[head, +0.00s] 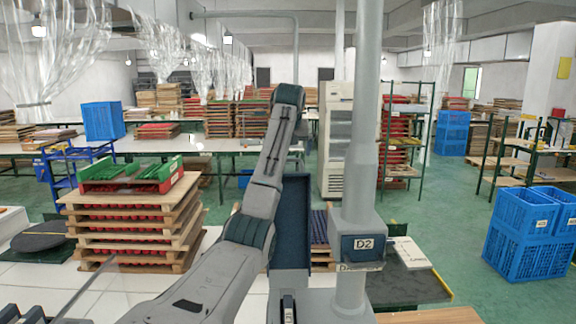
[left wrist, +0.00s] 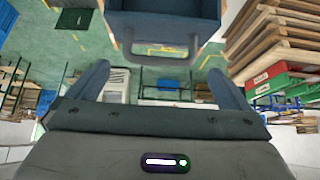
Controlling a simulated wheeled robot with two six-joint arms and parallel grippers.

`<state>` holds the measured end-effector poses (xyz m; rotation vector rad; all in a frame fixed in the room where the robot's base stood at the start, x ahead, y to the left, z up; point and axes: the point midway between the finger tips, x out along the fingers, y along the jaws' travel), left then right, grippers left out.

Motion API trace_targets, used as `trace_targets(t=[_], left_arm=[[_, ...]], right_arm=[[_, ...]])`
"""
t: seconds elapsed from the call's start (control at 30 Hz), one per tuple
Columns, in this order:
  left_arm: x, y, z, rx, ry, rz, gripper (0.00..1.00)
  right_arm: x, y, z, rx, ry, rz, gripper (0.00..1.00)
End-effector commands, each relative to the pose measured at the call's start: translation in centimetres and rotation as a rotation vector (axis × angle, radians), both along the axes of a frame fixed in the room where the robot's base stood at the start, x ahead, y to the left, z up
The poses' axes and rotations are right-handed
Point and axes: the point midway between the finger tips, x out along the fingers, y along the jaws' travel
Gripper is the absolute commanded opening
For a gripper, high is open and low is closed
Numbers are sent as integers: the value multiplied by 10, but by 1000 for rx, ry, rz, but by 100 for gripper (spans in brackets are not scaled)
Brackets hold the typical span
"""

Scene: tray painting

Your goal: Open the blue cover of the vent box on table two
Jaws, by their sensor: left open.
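The vent box with a D2 label shows right of centre in the head view, around a thick grey pipe. Its blue cover (head: 350,252) has a handle along the bottom. A tall dark blue panel (head: 292,220) with a raised rim stands left of it, partly behind my left arm. In the left wrist view, a dark blue cover-like piece (left wrist: 150,30) with a grey handle lies beyond my left gripper (left wrist: 158,74). I cannot tell which head-view piece this is. The gripper is open, its fingers apart and empty, with the handle ahead between them. My right gripper is out of view.
A stack of wooden boards and red trays (head: 130,226) stands at left, with a green tray on top. Blue crates (head: 530,240) stand on the floor at right. A dark tabletop (head: 410,285) lies beside the vent box. Green floor behind it is open.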

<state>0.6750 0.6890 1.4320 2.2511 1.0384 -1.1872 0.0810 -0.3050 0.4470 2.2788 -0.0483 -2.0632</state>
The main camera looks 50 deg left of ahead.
Motion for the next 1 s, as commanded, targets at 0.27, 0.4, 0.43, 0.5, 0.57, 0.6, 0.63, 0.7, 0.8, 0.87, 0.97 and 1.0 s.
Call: trace_targets(t=[0.27,0.4,0.43,0.5,0.57,0.6,0.63,0.7,0.8,0.87,0.97,1.0], left_arm=[[-15,-19,33,-1,-1,-2,100],[-17,-22,39,-2,2,-2,100],[-17,-22,39,-2,3,-2,100],[-17,-22,40,-2,3,-2,100],[-17,-22,40,-2,3,-2,100],[-17,-22,40,-2,3,-2,100],[-17,-22,40,-2,3,-2,100],[-17,-22,40,-2,3,-2,100],[-17,-22,39,-2,3,-2,100],[-17,-22,39,-2,3,-2,100],[-17,-22,39,-2,3,-2,100],[-17,-21,39,-1,2,-2,100]], right_arm=[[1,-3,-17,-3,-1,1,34],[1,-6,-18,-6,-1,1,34],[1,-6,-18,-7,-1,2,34],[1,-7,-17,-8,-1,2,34],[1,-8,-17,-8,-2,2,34],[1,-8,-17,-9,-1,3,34],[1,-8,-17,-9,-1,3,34],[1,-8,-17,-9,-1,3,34],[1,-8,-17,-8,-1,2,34],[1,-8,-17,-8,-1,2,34],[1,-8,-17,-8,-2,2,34],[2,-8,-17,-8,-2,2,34]])
